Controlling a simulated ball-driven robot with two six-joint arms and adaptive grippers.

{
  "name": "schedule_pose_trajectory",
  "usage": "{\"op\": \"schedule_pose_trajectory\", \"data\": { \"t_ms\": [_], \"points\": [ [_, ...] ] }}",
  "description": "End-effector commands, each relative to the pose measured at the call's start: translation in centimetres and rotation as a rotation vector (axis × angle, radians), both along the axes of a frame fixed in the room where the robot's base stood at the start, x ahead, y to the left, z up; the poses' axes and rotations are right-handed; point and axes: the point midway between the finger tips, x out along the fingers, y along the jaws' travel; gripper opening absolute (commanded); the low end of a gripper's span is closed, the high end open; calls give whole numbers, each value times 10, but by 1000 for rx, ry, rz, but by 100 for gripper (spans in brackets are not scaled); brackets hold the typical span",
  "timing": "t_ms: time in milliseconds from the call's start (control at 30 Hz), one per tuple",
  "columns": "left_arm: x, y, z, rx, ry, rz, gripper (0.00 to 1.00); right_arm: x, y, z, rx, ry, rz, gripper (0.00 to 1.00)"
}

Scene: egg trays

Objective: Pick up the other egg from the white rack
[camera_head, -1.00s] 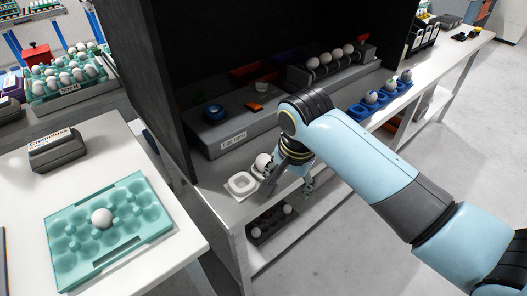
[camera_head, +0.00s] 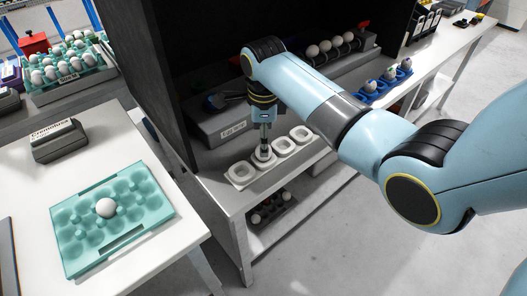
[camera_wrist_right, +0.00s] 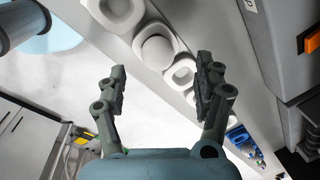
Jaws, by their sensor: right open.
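The white rack (camera_head: 241,175) stands on the shelf under the dark hood, a row of square cups. It also shows in the right wrist view (camera_wrist_right: 182,74). A white egg (camera_wrist_right: 156,51) sits in one of its cups, second from the near-left end; the other cups in sight look empty. In the head view my right gripper (camera_head: 264,148) points down over that cup and partly hides the egg. In the right wrist view my right gripper (camera_wrist_right: 162,65) is open, its fingers apart and nothing between them. My left gripper is in neither view.
A teal egg tray (camera_head: 158,212) with one egg (camera_head: 106,207) lies on the white table at left, beside a dark labelled block (camera_head: 57,143). Dark hood walls flank the shelf. A blue egg holder (camera_head: 368,99) stands farther right.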

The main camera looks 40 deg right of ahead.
Motion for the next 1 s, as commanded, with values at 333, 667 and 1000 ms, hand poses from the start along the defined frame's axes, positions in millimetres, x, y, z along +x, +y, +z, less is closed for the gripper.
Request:
{"op": "schedule_pose_trajectory", "data": {
  "t_ms": [333,667,1000],
  "points": [
    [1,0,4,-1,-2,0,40,2,-2,-46,0,2,1,69],
    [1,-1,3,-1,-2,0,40,3,-3,-52,0,0,2,65],
    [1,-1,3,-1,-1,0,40,3,-3,-52,0,0,2,32]
  ]
}}
